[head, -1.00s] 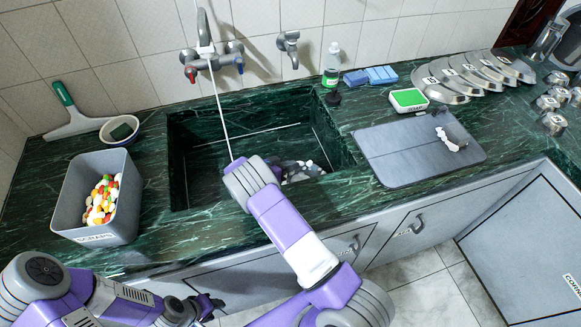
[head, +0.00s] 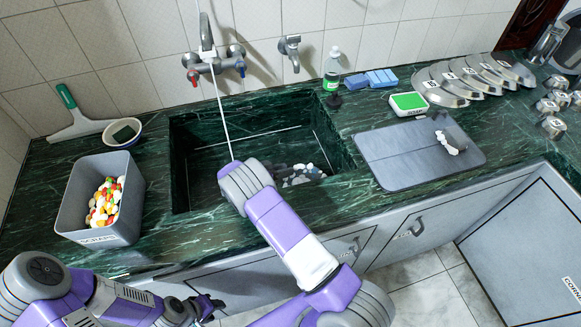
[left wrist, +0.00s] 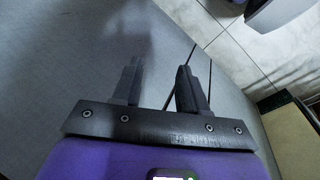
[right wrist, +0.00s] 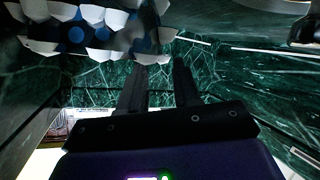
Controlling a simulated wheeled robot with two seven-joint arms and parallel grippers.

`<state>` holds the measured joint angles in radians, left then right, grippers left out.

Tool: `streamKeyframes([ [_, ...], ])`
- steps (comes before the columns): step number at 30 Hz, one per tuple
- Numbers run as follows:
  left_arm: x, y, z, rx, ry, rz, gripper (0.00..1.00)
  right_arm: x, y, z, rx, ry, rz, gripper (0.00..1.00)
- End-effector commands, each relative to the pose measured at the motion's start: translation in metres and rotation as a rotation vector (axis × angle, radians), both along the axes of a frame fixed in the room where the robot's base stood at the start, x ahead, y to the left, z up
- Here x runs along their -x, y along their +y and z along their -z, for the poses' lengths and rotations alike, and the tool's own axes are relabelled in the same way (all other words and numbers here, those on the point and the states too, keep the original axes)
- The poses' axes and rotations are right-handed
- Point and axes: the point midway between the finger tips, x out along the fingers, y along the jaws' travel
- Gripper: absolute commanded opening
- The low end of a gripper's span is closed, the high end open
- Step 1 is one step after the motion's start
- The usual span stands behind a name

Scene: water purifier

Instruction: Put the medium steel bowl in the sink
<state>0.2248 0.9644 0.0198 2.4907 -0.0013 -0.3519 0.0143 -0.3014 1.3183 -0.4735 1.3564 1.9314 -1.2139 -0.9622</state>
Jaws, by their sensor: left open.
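I cannot pick out a medium steel bowl for certain. Several round steel dishes (head: 445,88) lean in an overlapping row at the back right of the counter; their labels are too small to read. The sink (head: 180,165) is a dark green marble basin in the middle. My right arm reaches over its front edge; its gripper is hidden in the head view. In the right wrist view my right gripper (right wrist: 162,65) is open and empty, inside the sink. A dark, white-lobed object (head: 303,175) lies in the sink. My left gripper (left wrist: 160,65) is open and empty before the cabinet fronts.
A grey scraps bin (head: 75,195) stands left of the sink, with a squeegee (head: 75,115) and a small bowl (head: 122,132) behind it. A grey board (head: 400,160) lies right of the sink. The faucet (head: 207,62) and a soap bottle (head: 332,70) are at the back.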

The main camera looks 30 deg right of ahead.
Motion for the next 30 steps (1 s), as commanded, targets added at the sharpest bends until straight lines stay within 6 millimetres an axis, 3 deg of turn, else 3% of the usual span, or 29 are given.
streamKeyframes([
  [6,0.000,0.000,-0.013,0.000,0.000,0.000,0.43,0.002,0.045,-0.020,-0.001,-0.001,-0.003,0.32],
  [12,0.000,0.000,-0.017,0.000,0.000,0.000,0.43,0.003,0.070,-0.029,0.000,-0.001,-0.001,0.32],
  [30,0.000,0.000,-0.017,0.000,0.000,0.000,0.43,0.004,0.076,-0.030,0.000,0.000,0.000,0.32],
])
